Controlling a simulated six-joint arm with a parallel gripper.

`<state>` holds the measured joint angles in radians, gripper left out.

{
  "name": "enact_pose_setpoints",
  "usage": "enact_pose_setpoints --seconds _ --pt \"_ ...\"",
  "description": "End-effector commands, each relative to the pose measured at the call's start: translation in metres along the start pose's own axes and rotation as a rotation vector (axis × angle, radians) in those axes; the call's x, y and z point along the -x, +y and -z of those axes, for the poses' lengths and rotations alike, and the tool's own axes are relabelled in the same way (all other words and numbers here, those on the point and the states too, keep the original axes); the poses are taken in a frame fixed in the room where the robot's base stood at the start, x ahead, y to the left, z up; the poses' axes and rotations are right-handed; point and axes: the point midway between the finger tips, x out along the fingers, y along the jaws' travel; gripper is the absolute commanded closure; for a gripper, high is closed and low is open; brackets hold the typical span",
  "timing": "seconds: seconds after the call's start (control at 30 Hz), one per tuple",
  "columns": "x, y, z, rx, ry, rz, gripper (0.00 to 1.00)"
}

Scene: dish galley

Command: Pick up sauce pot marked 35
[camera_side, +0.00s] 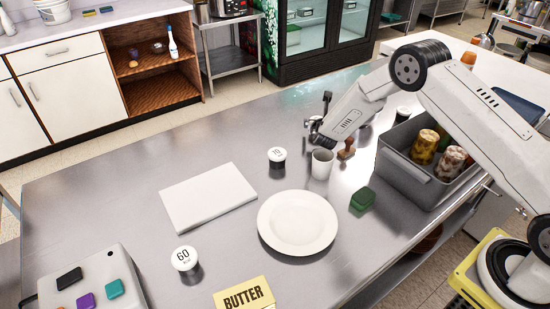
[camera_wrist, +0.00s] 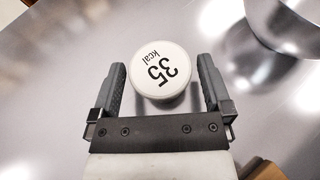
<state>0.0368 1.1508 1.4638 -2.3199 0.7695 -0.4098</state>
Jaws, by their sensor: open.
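The sauce pot marked 35 (camera_wrist: 160,70) has a round white lid with "35 kcal" in black, upside down in the wrist view. It lies between the two dark fingers of my gripper (camera_wrist: 161,82), which is open, with a finger on each side. I cannot tell if either finger touches it. The pot marked 35 cannot be made out there.
Pots marked 70 (camera_side: 277,154) and 60 (camera_side: 184,257) stand apart on the counter. A white plate (camera_side: 298,222), white board (camera_side: 207,197), green block (camera_side: 362,199) and grey bin with jars (camera_side: 400,165) are nearby. A round shiny vessel (camera_wrist: 288,22) is close to the right finger.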

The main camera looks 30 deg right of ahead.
Motion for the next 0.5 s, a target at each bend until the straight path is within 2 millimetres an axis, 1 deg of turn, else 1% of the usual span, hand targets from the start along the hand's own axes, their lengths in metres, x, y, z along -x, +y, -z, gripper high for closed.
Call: enact_pose_setpoints --seconds 0.03,0.2,0.5 --pt "-0.005 -0.001 0.001 0.000 0.000 0.001 0.00" --pt "-0.013 0.000 0.000 0.000 0.001 0.000 0.00" --pt "-0.015 0.000 0.000 0.000 0.001 0.000 0.00"
